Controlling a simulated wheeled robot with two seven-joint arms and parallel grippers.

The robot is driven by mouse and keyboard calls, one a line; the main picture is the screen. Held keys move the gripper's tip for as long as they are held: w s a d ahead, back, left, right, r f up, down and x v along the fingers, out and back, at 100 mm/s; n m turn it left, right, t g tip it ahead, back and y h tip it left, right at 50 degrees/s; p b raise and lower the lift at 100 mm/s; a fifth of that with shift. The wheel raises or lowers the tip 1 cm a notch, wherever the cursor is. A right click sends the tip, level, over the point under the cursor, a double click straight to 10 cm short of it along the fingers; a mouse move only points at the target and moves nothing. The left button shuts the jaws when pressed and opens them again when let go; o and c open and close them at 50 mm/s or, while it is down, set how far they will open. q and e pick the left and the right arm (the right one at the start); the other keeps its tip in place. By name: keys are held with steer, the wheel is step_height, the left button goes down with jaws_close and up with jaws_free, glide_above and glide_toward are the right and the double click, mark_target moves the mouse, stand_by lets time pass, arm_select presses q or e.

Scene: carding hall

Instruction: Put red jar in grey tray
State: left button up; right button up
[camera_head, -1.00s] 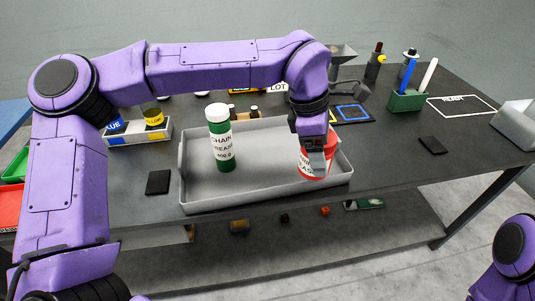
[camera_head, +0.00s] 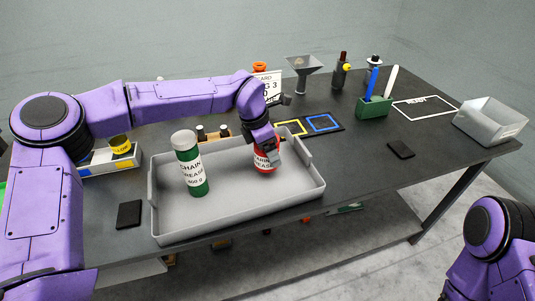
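The red jar (camera_head: 265,160) with a white label is upright at the right part of the grey tray (camera_head: 240,209). My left gripper (camera_head: 267,143) reaches down from above and is shut on the jar's upper part, hiding its top. Whether the jar's base rests on the tray floor is hard to tell. A green jar (camera_head: 191,170) with a white lid, labelled chain grease, stands in the tray to the left. My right gripper is out of view; only part of that arm shows at the lower right.
A bin with a yellow roll (camera_head: 120,144) stands behind left of the tray. Small bottles (camera_head: 213,132) stand behind it. A green pen holder (camera_head: 374,107), a funnel (camera_head: 306,67) and a grey bin (camera_head: 490,120) are farther right. Dark pads (camera_head: 401,149) lie either side of the tray.

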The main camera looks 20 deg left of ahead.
arm_select(q)
steer(key=f, duration=0.3)
steer(key=shift+w+a+f, duration=0.2)
steer(key=shift+w+f, duration=0.05)
steer(key=shift+f, duration=0.1)
steer(key=o, duration=1.3)
steer(key=shift+f, duration=0.1)
steer(key=b+v, duration=0.1)
steer(key=v, duration=1.1)
steer(key=shift+s, duration=0.1)
